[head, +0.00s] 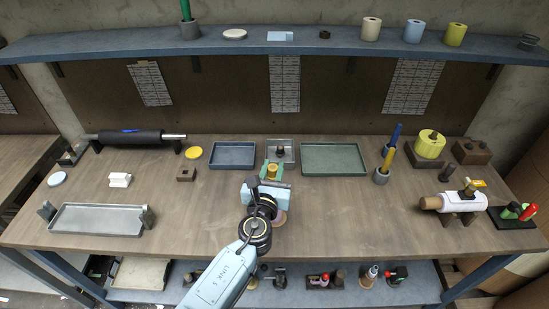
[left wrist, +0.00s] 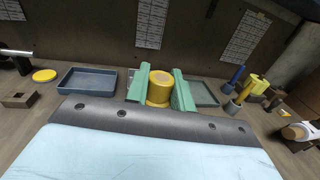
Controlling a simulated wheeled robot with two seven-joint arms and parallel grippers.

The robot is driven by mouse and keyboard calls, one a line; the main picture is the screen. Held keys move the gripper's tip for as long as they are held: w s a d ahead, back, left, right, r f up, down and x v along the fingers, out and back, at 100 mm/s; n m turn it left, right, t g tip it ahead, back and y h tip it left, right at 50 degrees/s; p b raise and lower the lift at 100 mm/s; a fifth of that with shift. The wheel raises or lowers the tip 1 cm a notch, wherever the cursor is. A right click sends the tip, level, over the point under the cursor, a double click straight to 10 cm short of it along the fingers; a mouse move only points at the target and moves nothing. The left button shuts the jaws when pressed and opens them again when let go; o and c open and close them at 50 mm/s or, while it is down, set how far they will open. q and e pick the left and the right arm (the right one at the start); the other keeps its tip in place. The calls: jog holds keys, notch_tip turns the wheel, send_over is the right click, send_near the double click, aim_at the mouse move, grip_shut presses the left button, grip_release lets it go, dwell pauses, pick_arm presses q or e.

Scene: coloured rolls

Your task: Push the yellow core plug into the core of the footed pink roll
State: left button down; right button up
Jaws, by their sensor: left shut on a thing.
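My left gripper (head: 271,172) reaches in over the middle of the table. Its green fingers are shut on the yellow core plug (head: 271,173). In the left wrist view the plug (left wrist: 160,86) stands upright between the fingers (left wrist: 159,92), with a wider lower part. A pinkish roll (head: 281,217) shows as a small sliver beside my left wrist in the head view. It may be the footed pink roll; its feet and core are hidden behind my arm. The roll does not show in the left wrist view. My right gripper is not in view.
A blue tray (head: 232,144), a grey plate with a dark piece (head: 291,145) and a green tray (head: 360,146) lie behind the gripper. A pale roll (head: 467,199) rests on a cradle at right. A yellow disc (head: 193,153) lies left. The front right tabletop is clear.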

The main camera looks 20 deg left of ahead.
pick_arm(q)
jog(key=shift+w+d, duration=0.15)
jog(key=shift+d, duration=0.1)
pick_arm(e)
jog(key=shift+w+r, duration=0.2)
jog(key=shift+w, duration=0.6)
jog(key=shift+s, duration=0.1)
pick_arm(q)
jog(key=shift+f, duration=0.35)
notch_tip(320, 180, down, 5)
jog(key=b, duration=0.5)
jog(key=shift+f, duration=0.1)
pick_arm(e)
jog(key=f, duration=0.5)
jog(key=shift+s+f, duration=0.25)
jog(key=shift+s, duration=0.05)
pick_arm(q)
jog(key=shift+f, duration=0.2)
jog(key=shift+f, duration=0.35)
jog(key=shift+f, duration=0.15)
